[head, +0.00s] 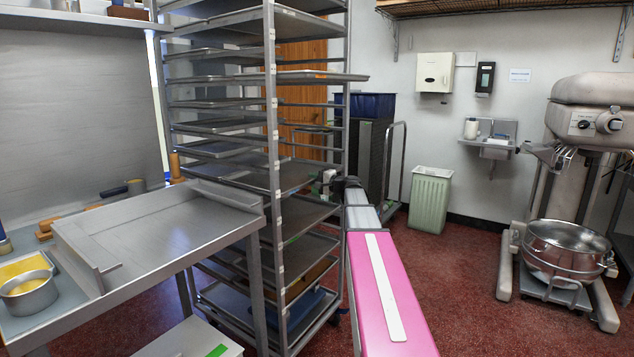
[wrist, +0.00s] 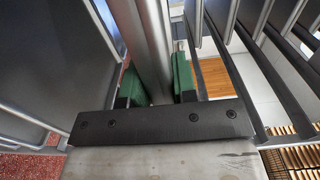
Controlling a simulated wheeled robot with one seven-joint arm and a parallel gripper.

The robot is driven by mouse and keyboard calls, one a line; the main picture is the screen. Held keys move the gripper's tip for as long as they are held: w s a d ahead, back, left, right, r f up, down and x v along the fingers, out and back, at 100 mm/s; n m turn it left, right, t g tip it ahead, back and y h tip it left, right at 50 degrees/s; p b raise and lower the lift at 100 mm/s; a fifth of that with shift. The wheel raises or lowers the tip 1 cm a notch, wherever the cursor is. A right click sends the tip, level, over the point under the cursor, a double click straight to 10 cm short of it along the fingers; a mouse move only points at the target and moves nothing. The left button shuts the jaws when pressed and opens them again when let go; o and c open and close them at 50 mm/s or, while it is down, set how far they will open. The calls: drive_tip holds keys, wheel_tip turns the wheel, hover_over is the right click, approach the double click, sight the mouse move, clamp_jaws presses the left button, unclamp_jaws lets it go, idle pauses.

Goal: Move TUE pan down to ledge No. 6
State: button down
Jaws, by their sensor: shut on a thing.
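The tall rack (head: 271,130) holds several grey pans on its ledges. Small white tags run down its front upright, too small to read. One pan (head: 295,77) in the upper part juts out to the right and bears a small orange label. I cannot tell which pan is TUE or which ledge is No. 6. My gripper (head: 328,184) is at the rack's right side, about mid-height, partly hidden. In the wrist view, the green fingers of my gripper (wrist: 160,88) are shut on a metal rack upright (wrist: 145,40). No pan shows between them.
A steel bench with a raised-edge board (head: 165,235) stands at the left, close to the rack. A dark trolley with a blue crate (head: 368,105) is behind the rack. A green bin (head: 430,200) and a mixer (head: 590,120) are at the right. Red floor between is clear.

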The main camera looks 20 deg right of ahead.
drive_tip(key=shift+w+a, duration=0.15)
drive_tip(key=shift+w, duration=0.15)
drive_tip(key=c, duration=0.8)
unclamp_jaws()
drive_tip(key=shift+s, duration=0.15)
drive_tip(key=v, duration=0.8)
